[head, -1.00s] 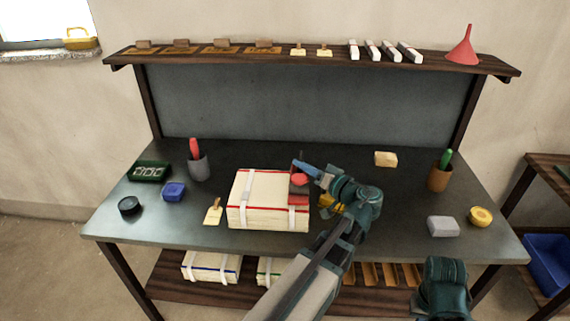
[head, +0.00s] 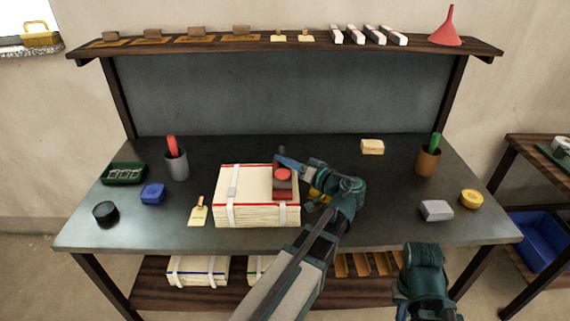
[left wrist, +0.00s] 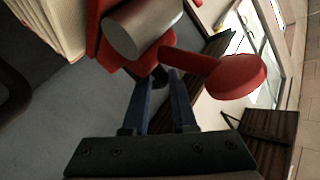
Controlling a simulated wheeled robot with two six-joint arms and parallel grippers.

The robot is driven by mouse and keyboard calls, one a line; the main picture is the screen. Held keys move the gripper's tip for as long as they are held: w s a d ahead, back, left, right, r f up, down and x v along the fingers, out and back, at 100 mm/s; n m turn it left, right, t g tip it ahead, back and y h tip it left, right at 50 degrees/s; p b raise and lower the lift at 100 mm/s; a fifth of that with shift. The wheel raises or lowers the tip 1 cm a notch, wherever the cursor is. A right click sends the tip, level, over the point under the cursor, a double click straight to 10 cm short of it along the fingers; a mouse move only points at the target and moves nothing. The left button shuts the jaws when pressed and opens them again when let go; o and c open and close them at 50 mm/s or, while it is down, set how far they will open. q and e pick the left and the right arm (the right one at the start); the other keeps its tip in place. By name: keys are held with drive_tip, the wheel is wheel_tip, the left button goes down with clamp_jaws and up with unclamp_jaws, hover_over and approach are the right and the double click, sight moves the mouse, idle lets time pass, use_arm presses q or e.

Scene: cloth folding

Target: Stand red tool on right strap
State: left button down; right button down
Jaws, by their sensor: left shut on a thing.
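The red tool (head: 285,190) is a dark red body with a bright red round knob. It is over the right part of the cream stack (head: 256,173). The right white strap (head: 292,213) shows on the stack's front face below the tool; its top part is hidden by the tool. My left gripper (head: 283,157) is shut on the red tool at its far right side. In the left wrist view the blue fingers reach to the red tool (left wrist: 228,78), beside a grey metal cylinder. I cannot tell whether the tool touches the strap. My right gripper's fingers are out of view.
A left white strap (head: 232,184) crosses the stack. A small cream-bladed scraper (head: 199,212) lies left of it. A grey cup (head: 176,163), blue box (head: 153,194) and black tin (head: 105,213) stand further left. A brown cup (head: 428,162) and grey block (head: 436,210) are at right.

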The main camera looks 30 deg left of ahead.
use_arm(q)
drive_tip(key=shift+f, duration=0.1)
drive_tip(key=c, duration=0.7)
unclamp_jaws()
drive_tip(key=shift+s+d+r, duration=0.1)
drive_tip(key=shift+d+r, duration=0.1)
drive_tip(key=shift+d, duration=0.05)
drive_tip(key=p+v, duration=0.1)
drive_tip(key=v, duration=1)
drive_tip(key=shift+s+d, duration=0.1)
drive_tip(key=shift+d, duration=0.15)
